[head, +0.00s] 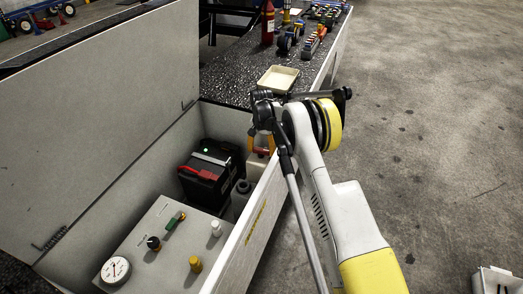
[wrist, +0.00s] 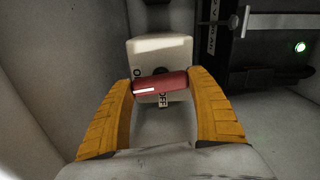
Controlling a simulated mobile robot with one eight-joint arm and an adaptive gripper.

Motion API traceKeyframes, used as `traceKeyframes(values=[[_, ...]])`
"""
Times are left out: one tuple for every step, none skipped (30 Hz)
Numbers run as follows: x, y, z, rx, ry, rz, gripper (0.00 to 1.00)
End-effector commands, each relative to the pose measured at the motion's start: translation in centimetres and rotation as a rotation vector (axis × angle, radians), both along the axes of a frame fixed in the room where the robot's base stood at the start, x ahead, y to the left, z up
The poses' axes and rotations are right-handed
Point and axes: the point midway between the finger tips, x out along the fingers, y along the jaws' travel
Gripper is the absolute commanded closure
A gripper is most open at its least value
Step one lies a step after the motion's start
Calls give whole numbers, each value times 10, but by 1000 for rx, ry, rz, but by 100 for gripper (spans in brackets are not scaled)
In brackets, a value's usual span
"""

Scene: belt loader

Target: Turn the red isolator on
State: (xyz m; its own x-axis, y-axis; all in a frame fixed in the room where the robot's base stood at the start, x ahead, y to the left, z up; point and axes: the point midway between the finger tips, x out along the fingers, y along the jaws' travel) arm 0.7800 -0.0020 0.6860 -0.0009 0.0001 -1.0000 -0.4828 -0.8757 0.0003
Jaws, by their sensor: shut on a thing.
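The red isolator handle (wrist: 160,84) lies crosswise on a pale box (wrist: 160,48) in the wrist view, with its white stripe toward the left end. An "OFF" label (wrist: 163,100) shows just below the handle. Another label starting with "O" (wrist: 137,73) shows at its left end, partly hidden. My gripper (wrist: 160,86) has its two orange fingers at the handle's two ends, shut on it. In the head view my gripper (head: 262,146) reaches down into the open bay, and I cannot make out the isolator there.
A black battery (head: 211,171) with a red strap and a lit green lamp stands left of my gripper. A panel (head: 150,235) with a gauge and several knobs is nearer. The bay's front wall (head: 262,215) runs close to my arm. A tray (head: 278,79) sits on the deck behind.

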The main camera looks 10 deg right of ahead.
Motion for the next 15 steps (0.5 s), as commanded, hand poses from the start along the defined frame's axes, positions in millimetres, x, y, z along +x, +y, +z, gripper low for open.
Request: traceKeyframes(values=[[1,0,1,-1,-3,-24,63],[1,0,1,-1,-3,-38,63],[1,0,1,-1,-3,-56,63],[1,0,1,-1,-3,-68,63],[1,0,1,-1,-3,-80,63],[1,0,1,-1,-3,-92,63],[1,0,1,-1,-3,-101,63],[1,0,1,-1,-3,-109,63],[1,0,1,-1,-3,-117,63],[1,0,1,-1,-3,-122,63],[1,0,1,-1,-3,-127,63],[1,0,1,-1,-3,-133,63],[1,0,1,-1,-3,-136,63],[1,0,1,-1,-3,-138,63],[1,0,1,-1,-3,-140,63]])
